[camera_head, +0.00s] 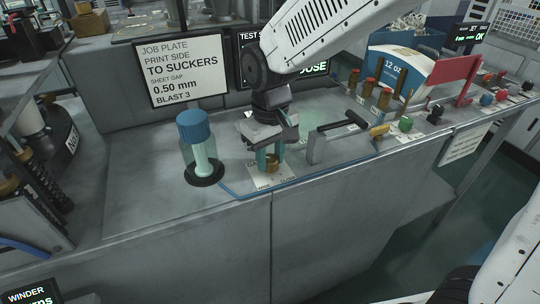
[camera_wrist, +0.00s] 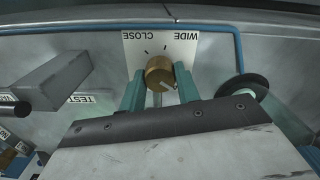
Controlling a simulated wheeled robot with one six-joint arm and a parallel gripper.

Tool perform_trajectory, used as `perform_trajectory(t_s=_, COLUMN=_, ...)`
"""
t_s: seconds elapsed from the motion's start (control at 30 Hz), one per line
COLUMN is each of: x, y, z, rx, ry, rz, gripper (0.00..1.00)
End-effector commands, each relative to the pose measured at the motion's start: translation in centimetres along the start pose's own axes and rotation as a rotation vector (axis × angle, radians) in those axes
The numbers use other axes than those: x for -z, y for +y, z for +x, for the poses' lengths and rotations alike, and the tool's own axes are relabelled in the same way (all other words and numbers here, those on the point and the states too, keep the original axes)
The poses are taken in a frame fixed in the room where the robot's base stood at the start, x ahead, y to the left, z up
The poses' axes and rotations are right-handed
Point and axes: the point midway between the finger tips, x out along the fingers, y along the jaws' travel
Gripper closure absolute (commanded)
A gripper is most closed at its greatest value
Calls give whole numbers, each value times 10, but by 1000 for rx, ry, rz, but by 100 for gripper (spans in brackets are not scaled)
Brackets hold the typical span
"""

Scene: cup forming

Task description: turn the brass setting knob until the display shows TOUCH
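The brass setting knob (camera_head: 271,161) stands on a pale dial plate at the bench's front edge. In the wrist view the knob (camera_wrist: 159,73) shows a pale pointer mark towards the lower right of its face. The dial plate (camera_wrist: 133,45) reads CLOSE and WIDE, upside down there. My gripper (camera_head: 271,157) reaches down over the knob. Its two green fingers (camera_wrist: 160,76) flank the knob on both sides with no clear gap, so it looks shut on it. The display (camera_head: 313,68) is partly hidden by my arm; its green text ends in "OOSE".
A blue-capped clear jar (camera_head: 194,135) stands left of the knob, and a blue hose (camera_head: 316,179) runs along the front edge. A grey block with a dark bar (camera_head: 335,138) is close on the right. Several brass-and-red posts (camera_head: 367,90) and coloured buttons (camera_head: 405,124) stand farther right.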

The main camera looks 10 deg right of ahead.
Motion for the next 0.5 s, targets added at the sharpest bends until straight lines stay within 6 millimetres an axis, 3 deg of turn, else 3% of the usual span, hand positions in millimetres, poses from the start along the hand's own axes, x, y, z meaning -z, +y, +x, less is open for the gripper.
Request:
perform_trajectory(t_s=0.03, x=1, y=0, z=-1, rx=0, ry=3, rz=0, gripper=57)
perform_trajectory(t_s=0.1, x=1, y=0, z=-1, rx=0, ry=3, rz=0, gripper=46)
perform_trajectory(t_s=0.37, x=0, y=0, z=-1, rx=0, ry=2, rz=-1, gripper=46)
perform_trajectory(t_s=0.5, x=1, y=0, z=-14, rx=0, ry=6, rz=-1, gripper=46)
